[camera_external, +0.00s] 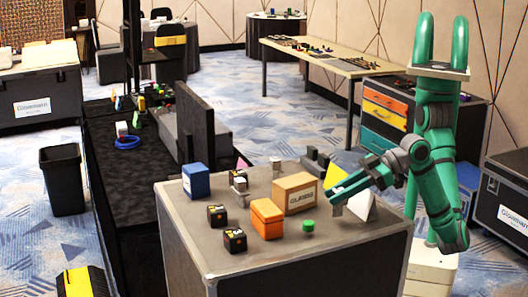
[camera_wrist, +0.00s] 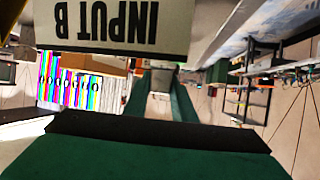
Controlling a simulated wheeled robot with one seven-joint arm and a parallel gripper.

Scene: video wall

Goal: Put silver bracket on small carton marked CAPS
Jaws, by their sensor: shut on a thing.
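My gripper (camera_external: 337,200) is at the right side of the grey-topped case, shut on a small silver piece (camera_external: 336,210), which looks like the silver bracket. In the wrist view the silver piece (camera_wrist: 161,79) sits between the two green fingers (camera_wrist: 160,95). I cannot tell whether it touches the case top. A brown carton (camera_external: 294,194) with a white label stands left of my gripper, apart from it. Its print is too small to read surely, so I cannot confirm CAPS. The gripper hides part of the area behind it.
On the case top (camera_external: 290,255) stand a blue box (camera_external: 196,181), an orange box (camera_external: 266,219), small black cubes (camera_external: 235,240), a green knob (camera_external: 308,226) and a dark grey block (camera_external: 315,162). A white tent card (camera_external: 361,204) stands close beside my gripper; "INPUT B" (camera_wrist: 107,22) fills the wrist view's top.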

